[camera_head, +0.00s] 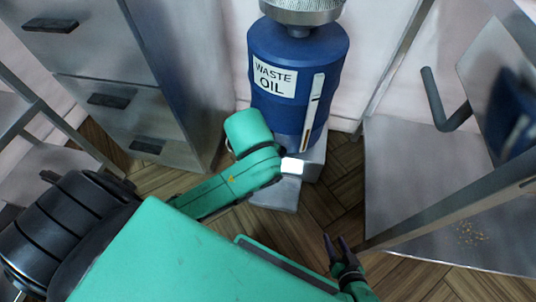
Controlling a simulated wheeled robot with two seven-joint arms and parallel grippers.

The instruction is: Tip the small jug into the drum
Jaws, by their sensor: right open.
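The blue drum (265,105), labelled "WASTE OIL", stands upright at the top middle with a perforated metal funnel-like top (302,10). At the right edge, a shiny metal vessel (478,68) with a dark grey hooked handle (432,98) stands on a steel surface. It may be the small jug, but it is partly cut off and I cannot be sure. My right gripper (338,241) is low in the middle, open and empty, apart from both vessel and drum. My left arm (225,192) reaches in front of the drum; its gripper does not show.
A steel table (410,215) with crumbs fills the right side, its post and rail close to my right gripper. Grey drawers (115,115) with black handles stand at upper left. A grey step-like base (275,197) sits under the drum. Wooden floor (330,195) is bare between.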

